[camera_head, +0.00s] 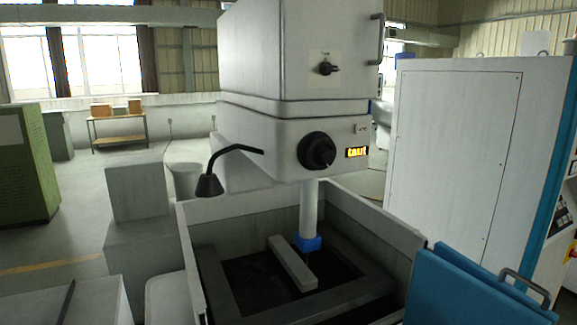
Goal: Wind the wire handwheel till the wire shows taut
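The black round handwheel (317,151) is on the front of the white machine head (270,140), with a lighter mark on its face. Just right of it a small display (356,152) is lit amber; its small letters look like "TAUT". The wire itself is too thin to make out. A pale column with a blue nozzle (307,243) hangs below the head, over the tank. Neither of my grippers is in view, and nothing touches the handwheel.
A black lamp (210,185) on a bent arm juts out left of the handwheel. Below is an open tank (190,250) with a pale bar (292,263) inside. A blue door panel (470,290) stands front right, and a white cabinet (450,150) behind it. A smaller black knob (325,68) sits higher up.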

